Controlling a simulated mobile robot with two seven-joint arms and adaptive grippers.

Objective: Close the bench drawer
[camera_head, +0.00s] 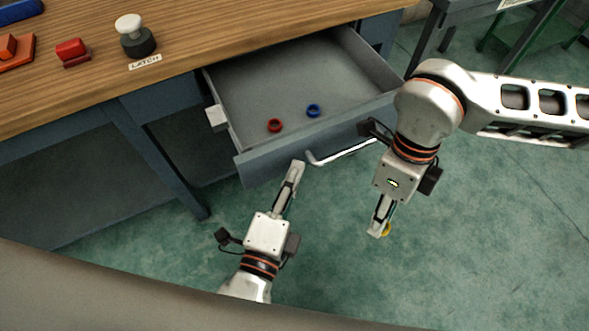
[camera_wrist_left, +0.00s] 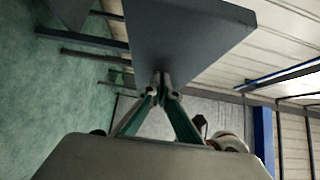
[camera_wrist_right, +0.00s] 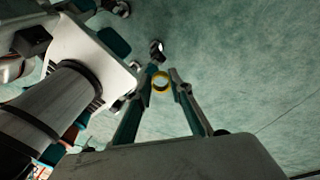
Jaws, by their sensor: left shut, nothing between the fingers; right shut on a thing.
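The bench drawer (camera_head: 262,158) stands pulled out from under the wooden bench top, and its inside is in view. A red ring (camera_head: 275,125) and a blue ring (camera_head: 313,111) lie in it. A pale bar handle (camera_head: 343,153) runs along its front. My left gripper (camera_head: 298,166) is shut and empty, its tips at the drawer front, left of the handle; the left wrist view shows the tips at the panel (camera_wrist_left: 190,40), touching or very close. My right gripper (camera_head: 377,233) is shut on a yellow ring (camera_wrist_right: 161,82), in front of the drawer and above the floor.
The bench top (camera_head: 190,45) carries a black and white knob (camera_head: 135,36) by a LATCH label (camera_head: 145,62), a red block (camera_head: 72,52) and an orange part (camera_head: 14,50). A white block (camera_head: 216,117) sits at the drawer's left side. Green floor (camera_head: 480,230) is clear at right.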

